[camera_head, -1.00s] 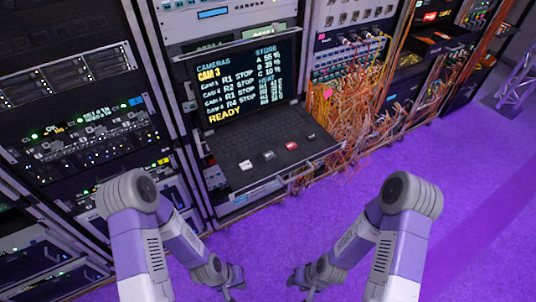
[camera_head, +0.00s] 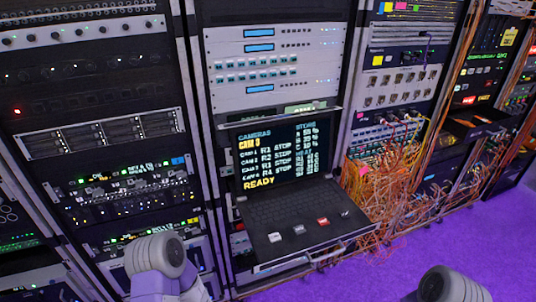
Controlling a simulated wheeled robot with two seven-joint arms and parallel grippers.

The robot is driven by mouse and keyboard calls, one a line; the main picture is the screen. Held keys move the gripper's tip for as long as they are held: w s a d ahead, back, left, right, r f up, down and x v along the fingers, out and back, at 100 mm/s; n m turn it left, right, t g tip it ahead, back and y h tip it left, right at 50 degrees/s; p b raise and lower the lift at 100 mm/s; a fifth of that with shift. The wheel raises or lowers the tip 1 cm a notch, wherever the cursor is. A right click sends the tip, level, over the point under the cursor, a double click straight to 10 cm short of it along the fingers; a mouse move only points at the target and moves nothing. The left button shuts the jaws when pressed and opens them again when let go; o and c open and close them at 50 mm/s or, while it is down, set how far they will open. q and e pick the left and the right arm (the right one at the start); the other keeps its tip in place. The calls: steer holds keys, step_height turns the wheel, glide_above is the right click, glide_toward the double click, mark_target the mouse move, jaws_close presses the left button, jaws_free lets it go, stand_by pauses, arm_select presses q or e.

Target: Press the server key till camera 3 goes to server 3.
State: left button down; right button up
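A pull-out console stands in the middle rack. Its lit screen (camera_head: 278,160) reads CAMERAS, with CAM 3 in yellow at the top and READY in yellow at the bottom. The camera rows end in STOP; the third appears to read R1, though the text is small. STORE and HEAT columns are at the right.
Orange cables (camera_head: 385,185) hang in a dense tangle right of the console. Server racks with lit panels (camera_head: 130,190) stand to the left. The purple floor (camera_head: 440,255) is clear at the lower right.

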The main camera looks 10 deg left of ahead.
stand_by(0.4)
jaws_close()
stand_by(1.5)
